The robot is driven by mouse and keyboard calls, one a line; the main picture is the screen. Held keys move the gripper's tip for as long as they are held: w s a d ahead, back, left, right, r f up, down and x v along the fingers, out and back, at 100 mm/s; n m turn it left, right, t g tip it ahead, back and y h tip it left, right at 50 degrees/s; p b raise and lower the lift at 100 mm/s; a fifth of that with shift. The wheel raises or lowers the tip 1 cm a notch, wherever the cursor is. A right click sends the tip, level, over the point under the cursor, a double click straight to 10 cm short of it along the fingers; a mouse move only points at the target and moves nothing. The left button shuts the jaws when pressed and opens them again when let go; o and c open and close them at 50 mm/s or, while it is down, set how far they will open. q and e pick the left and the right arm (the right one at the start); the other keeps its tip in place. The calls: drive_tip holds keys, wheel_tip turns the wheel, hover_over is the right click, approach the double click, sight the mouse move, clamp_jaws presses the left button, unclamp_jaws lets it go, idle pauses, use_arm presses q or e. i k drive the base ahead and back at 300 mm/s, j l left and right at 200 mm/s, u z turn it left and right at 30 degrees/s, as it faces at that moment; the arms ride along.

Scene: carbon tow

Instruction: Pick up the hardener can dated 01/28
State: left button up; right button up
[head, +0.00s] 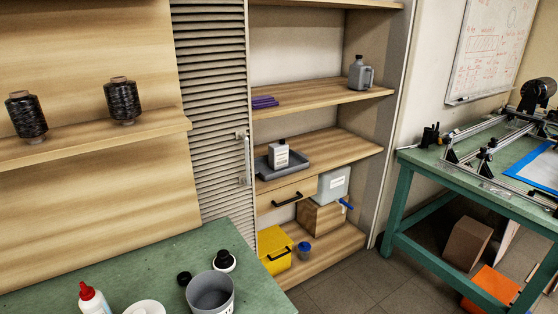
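A small grey can with a white label and dark cap (280,155) stands upright in a dark grey tray (290,168) on the middle shelf of the open cabinet. A grey jug with a handle (360,73) stands on the shelf above, at its right end. I cannot read a date on either one, so I cannot tell which, if any, is the hardener can dated 01/28. Neither of my grippers is in view.
A drawer with a black handle (287,197) sits below the tray. A grey box (334,184) and yellow box (274,248) are lower down. The green table (130,262) in front holds a grey bucket (210,293) and bottles. Floor (345,268) is clear before the cabinet.

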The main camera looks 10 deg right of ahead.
sight(278, 152)
drive_tip(key=k+u, duration=0.35)
drive_tip(key=k+j+u, duration=0.15)
drive_tip(key=u, duration=0.15)
drive_tip(key=i+l+u, duration=0.2)
drive_tip(key=l+u, duration=0.15)
drive_tip(key=l, duration=0.15)
drive_tip(key=i+l+u, duration=0.1)
drive_tip(key=l+u, duration=0.25)
drive_tip(key=l, duration=0.2)
drive_tip(key=l+u, duration=0.35)
drive_tip(key=l, duration=0.2)
